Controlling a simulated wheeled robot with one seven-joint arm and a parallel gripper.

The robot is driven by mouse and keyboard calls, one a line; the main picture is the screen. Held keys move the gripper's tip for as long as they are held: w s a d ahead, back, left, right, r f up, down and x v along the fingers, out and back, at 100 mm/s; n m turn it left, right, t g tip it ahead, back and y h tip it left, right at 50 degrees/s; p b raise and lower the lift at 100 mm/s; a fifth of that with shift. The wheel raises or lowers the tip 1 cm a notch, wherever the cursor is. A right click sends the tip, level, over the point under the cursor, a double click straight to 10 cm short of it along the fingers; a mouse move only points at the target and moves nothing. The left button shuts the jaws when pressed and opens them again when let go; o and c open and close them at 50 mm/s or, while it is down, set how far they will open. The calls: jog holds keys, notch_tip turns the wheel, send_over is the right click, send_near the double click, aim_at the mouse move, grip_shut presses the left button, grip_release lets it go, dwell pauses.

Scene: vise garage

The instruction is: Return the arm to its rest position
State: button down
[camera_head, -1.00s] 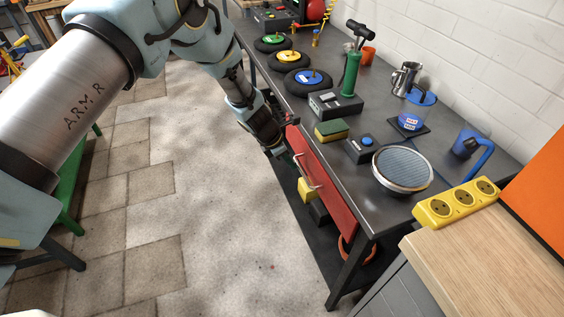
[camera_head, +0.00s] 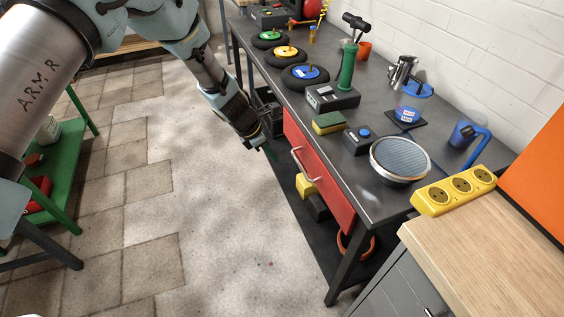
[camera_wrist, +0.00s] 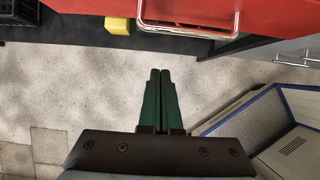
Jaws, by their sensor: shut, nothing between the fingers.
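My gripper (camera_head: 268,150) is at the left side of the dark workbench, just off the red drawer front (camera_head: 318,172), over the floor. In the wrist view its two green fingers (camera_wrist: 158,92) are together with nothing between them. They point toward the drawer's metal handle (camera_wrist: 188,22) and are apart from it. In the head view the handle (camera_head: 303,163) shows on the drawer front. The drawer looks shut.
The workbench top (camera_head: 345,135) bears a sponge (camera_head: 328,122), a round mesh-topped device (camera_head: 400,160) and several other items. A green stand (camera_head: 62,170) is at the left. A yellow power strip (camera_head: 453,190) sits on the wooden counter (camera_head: 490,245). The floor between is clear.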

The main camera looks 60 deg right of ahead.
jog(key=b+v, duration=0.1)
jog(key=v, duration=0.5)
jog(key=shift+w+a+r, duration=0.2)
jog(key=shift+a+r, duration=0.05)
jog(key=shift+w, duration=0.1)
jog(key=w+a+r+m+t, duration=0.1)
jog(key=w+a+r+m, duration=0.3)
jog(key=w+a, duration=0.75)
jog(key=w+a+r+m+t, duration=0.1)
jog(key=w+a+r+t, duration=0.1)
jog(key=w+a+r, duration=0.7)
jog(key=s+a+r+m+t+y, duration=0.1)
jog(key=a+r+m+y, duration=0.1)
jog(key=a, duration=1.6)
jog(key=s+a+r+m+y, duration=0.1)
jog(key=a+r+m, duration=0.2)
jog(key=a, duration=1.5)
jog(key=shift+a+m+t+y, duration=0.25)
jog(key=shift+m+t+y, duration=0.15)
jog(key=shift+m, duration=0.2)
